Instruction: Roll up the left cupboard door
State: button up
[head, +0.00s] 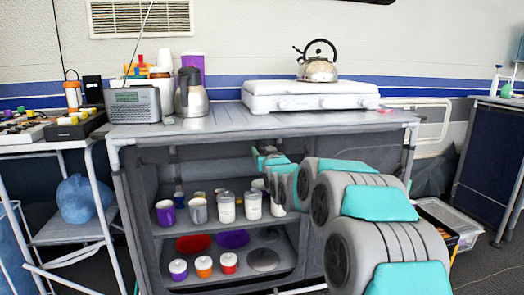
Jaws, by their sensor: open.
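The grey fabric cupboard (137,190) stands under the grey tabletop in the head view. Its left compartment is uncovered, and its two shelves show. A dark grey band of fabric (215,152) lies along the top of this opening; I cannot tell whether it is the rolled left door. A narrow dark strap hangs at the opening's upper left. My arm reaches in from the lower right, across the cupboard's right half, and hides much of it. My gripper (265,160) is small and far off at the upper right of the left opening, open. Its fingertips are not clear, nor is any contact with fabric.
Jars and cups (226,206) stand on the upper shelf, with lidded pots and coloured plates (232,239) below. A kettle (318,62) on a white stove (300,95), a steel jug (191,92) and a radio (132,105) stand on top. A side table (75,232) is left.

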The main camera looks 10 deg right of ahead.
jog(key=s, duration=0.6)
jog(key=s+a+f+g+p, duration=0.15)
jog(key=s+f+g, duration=0.4)
jog(key=s, duration=0.55)
jog(key=s+f+g+p, duration=0.2)
jog(key=s+f+g, duration=0.3)
jog(key=s, duration=0.6)
jog(key=s+f+g+p, duration=0.1)
jog(key=s+g, duration=0.3)
jog(key=s, duration=1.3)
jog(key=s+f+g+p, duration=0.2)
jog(key=s+f+g, duration=0.2)
jog(key=s, duration=1.4)
jog(key=shift+s+a+g+h, duration=0.15)
jog(key=shift+a+g+h, duration=0.2)
jog(key=shift+g, duration=0.3)
